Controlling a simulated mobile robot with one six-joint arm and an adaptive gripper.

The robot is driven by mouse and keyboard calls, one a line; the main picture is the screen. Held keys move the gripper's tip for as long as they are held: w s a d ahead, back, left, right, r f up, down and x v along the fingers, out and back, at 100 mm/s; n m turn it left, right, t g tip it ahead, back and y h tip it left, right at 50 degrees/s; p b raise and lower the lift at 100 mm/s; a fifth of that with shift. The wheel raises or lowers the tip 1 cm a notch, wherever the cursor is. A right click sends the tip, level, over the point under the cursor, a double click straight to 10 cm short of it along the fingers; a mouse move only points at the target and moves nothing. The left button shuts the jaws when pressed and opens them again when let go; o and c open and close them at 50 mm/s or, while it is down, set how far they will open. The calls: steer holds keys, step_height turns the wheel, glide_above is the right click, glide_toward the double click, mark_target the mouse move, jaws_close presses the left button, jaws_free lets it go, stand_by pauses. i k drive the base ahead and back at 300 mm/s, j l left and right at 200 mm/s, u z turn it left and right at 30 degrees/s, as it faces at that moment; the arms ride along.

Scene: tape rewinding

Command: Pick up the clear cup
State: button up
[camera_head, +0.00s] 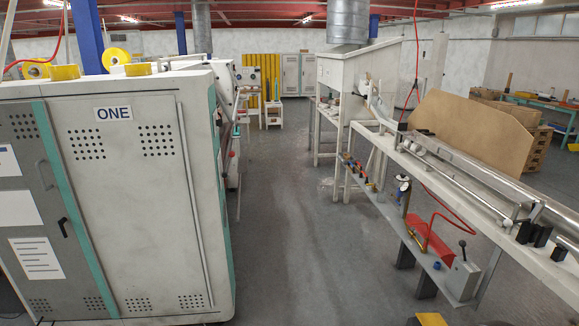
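I cannot make out a clear cup anywhere in the head view. My gripper is not in view either, so I cannot see what it holds or where it is.
A large white cabinet (131,190) marked ONE fills the left, with yellow tape rolls (115,58) on top. A long workbench (440,185) runs along the right, with a lower shelf (400,222). A clear grey aisle (285,220) lies between them. White lockers (296,74) stand far back.

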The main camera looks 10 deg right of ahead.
mark_target(381, 197)
steer(key=i+l+z, duration=0.2)
steer(key=i, duration=0.45)
steer(key=i+j+z, duration=0.25)
steer(key=i, duration=0.45)
steer(key=i+z, duration=0.2)
steer(key=i, duration=0.45)
steer(key=i+z, duration=0.25)
steer(key=i, duration=0.3)
steer(key=i+j+z, duration=0.1)
steer(key=i+z, duration=0.15)
steer(key=i, duration=0.3)
steer(key=i+j+z, duration=0.25)
steer(key=i, duration=0.3)
steer(key=i+j+z, duration=0.3)
steer(key=i, duration=0.5)
